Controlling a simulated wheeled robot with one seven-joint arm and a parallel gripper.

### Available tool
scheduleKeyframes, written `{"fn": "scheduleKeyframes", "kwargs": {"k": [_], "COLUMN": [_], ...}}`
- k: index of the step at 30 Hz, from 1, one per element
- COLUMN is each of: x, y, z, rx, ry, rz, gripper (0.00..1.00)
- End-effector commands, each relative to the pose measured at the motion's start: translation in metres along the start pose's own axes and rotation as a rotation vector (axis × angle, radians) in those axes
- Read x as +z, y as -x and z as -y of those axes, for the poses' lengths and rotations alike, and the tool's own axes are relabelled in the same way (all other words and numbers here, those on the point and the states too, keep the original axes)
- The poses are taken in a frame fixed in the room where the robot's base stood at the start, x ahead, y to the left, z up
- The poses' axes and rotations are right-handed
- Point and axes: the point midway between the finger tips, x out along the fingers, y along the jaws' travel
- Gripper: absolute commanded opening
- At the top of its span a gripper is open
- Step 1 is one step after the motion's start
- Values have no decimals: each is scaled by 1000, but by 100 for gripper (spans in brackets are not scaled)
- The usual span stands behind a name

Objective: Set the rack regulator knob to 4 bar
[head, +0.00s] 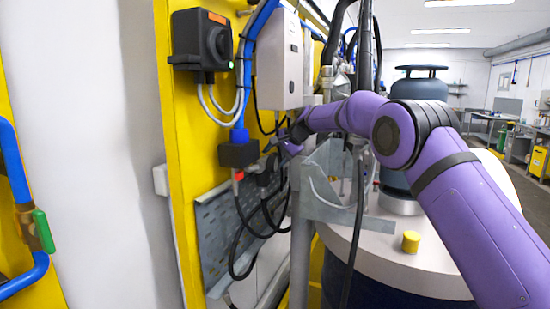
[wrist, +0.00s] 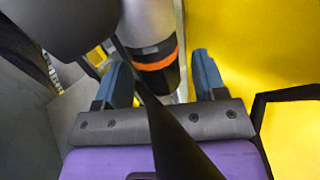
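In the wrist view, a round silver-and-black body with an orange ring (wrist: 155,62) lies ahead, between the lines of my two fingers. It may be the regulator knob; no scale or pressure reading is legible. My gripper (wrist: 160,72) is open, with one blue-grey finger on each side and visible gaps to that body. A dark strap-like thing crosses in front of it. In the head view my gripper (head: 285,146) is small and partly hidden at the yellow rack (head: 185,130), close to black fittings (head: 266,172) with hoses.
A black rotary switch box (head: 203,42) and a white box (head: 279,60) are mounted above. Blue pipe and black hoses run close around my gripper. A drum (head: 440,265) with a yellow cap (head: 411,241) stands below my arm. A green-handled valve (head: 43,230) is far left.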

Motion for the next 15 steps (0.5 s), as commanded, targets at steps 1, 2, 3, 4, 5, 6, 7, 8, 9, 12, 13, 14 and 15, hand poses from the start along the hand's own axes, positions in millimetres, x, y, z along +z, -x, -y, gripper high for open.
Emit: {"fn": "scheduleKeyframes", "kwargs": {"k": [1,2,3,4,5,6,7,8,9,12,13,14,15], "x": [0,0,0,0,0,0,0,-1,0,0,-1,-1,0], "y": [0,0,0,2,3,6,9,13,19,35,40,45,51], "z": [0,0,0,0,0,0,0,0,0,0,0,0,0], "rx": [0,0,0,0,-1,-1,-1,-1,-1,-1,-2,-2,-1], "ry": [0,0,0,0,0,0,0,0,0,0,0,0,0], "rz": [0,0,0,0,0,-1,-1,-1,-2,-2,-2,-2,-1], "gripper": [64,64,64,64,64,64,64,64,64,64,64,64,64]}}
